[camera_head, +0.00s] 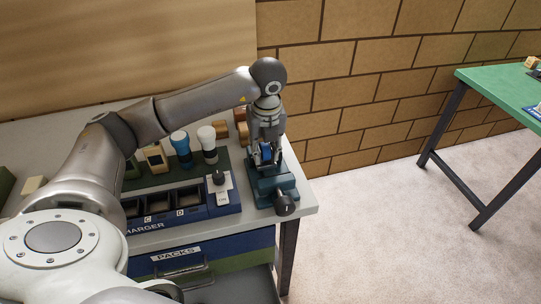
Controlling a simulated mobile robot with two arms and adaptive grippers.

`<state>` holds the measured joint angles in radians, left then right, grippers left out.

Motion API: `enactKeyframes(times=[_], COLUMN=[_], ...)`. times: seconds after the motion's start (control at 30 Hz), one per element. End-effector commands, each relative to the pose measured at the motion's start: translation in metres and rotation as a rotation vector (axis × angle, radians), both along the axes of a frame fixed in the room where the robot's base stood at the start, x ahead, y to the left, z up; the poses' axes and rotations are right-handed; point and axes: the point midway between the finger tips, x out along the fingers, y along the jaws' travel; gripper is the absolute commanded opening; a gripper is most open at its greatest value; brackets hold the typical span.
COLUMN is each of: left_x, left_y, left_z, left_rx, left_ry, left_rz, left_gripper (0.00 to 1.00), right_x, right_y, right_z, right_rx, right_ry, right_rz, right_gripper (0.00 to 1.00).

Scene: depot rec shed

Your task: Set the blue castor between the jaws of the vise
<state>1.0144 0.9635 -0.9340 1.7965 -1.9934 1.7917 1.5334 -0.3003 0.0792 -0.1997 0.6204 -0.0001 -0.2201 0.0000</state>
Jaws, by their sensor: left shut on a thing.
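The vise (274,187) is a dark teal block with a round dark handle knob at its front, on the right end of the workbench. My left gripper (266,157) points down right above the vise and is shut on the blue castor (267,153). Only a small blue part of the castor shows between the fingers. The castor is at the vise's jaws in the picture, but I cannot tell whether it touches them. My right gripper is not in view.
A blue charger rack (185,221) with lettered slots stands left of the vise. Behind it are a blue-capped bottle (181,149), a white-capped bottle (208,146) and wooden blocks (220,129). A drawer marked PACKS (205,256) is below. A green table (505,91) stands apart at right.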

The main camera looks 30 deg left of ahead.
Motion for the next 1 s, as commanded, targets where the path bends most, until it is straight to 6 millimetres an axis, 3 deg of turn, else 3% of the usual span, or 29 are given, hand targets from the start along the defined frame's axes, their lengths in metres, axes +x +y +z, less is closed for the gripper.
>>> enactKeyframes(times=[0.27, 0.5, 0.87, 0.9, 1.0], left_x=[0.016, 0.016, 0.016, 0.016, 0.016], left_y=[-0.007, -0.007, -0.007, -0.007, -0.007], left_z=[-0.021, -0.049, -0.056, -0.054, -0.054], left_rx=[0.000, 0.000, 0.000, -0.001, -0.001], left_ry=[0.001, 0.000, -0.001, -0.001, -0.001], left_rz=[0.000, 0.000, 0.000, 0.000, 0.000], left_gripper=[0.00, 0.00, 0.00, 0.34, 0.47], right_x=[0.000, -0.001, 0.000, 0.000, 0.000], right_y=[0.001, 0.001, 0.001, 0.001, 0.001], right_z=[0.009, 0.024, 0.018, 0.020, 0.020], right_rx=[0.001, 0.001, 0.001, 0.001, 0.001], right_ry=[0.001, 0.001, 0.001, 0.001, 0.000], right_rz=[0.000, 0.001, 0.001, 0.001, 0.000], right_gripper=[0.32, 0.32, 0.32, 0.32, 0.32])
